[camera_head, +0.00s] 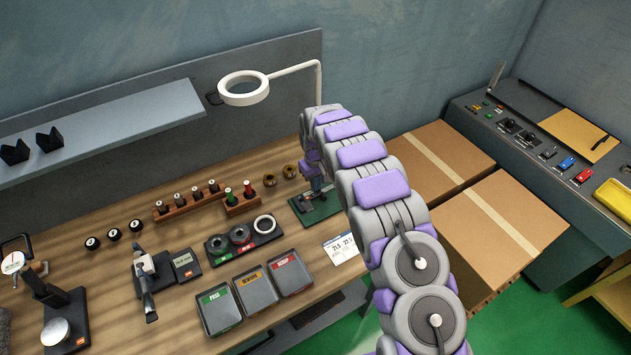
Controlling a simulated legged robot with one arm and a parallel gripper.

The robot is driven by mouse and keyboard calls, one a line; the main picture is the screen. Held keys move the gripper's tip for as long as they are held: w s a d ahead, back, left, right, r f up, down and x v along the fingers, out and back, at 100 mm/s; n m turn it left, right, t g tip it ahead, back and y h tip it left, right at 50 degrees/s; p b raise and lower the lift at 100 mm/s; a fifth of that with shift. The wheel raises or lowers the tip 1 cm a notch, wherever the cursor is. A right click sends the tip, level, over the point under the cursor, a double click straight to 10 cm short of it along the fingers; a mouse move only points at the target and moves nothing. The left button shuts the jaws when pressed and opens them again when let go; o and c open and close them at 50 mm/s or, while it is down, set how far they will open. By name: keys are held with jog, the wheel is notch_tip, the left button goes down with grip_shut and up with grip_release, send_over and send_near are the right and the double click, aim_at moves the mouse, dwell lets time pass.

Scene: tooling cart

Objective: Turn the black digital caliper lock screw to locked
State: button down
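A small dark tool (307,203) lies on a green mat (326,211) at the back right of the wooden bench. It may be the black digital caliper, but it is too small and too covered to be sure. Its lock screw cannot be made out. My purple and grey arm arches up from the lower right and bends down to the mat. My gripper (317,187) is at or just above the dark tool, partly hidden behind my arm. I cannot tell whether it touches the tool or whether its fingers are open or shut.
Left of the mat are a black ring holder (263,239), red, yellow and green labelled trays (255,293), and a wooden gauge rack (190,206). A ring lamp (243,88) hangs behind. Cardboard boxes (510,225) stand to the right. A white card (341,249) lies in front of the mat.

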jog(key=shift+m, duration=0.4)
jog(key=c, duration=1.3)
grip_release()
jog(key=shift+c, duration=0.2)
notch_tip(320, 180, up, 17)
jog(key=p, duration=0.1)
jog(key=shift+r+p, duration=0.15)
jog(key=shift+p, duration=0.15)
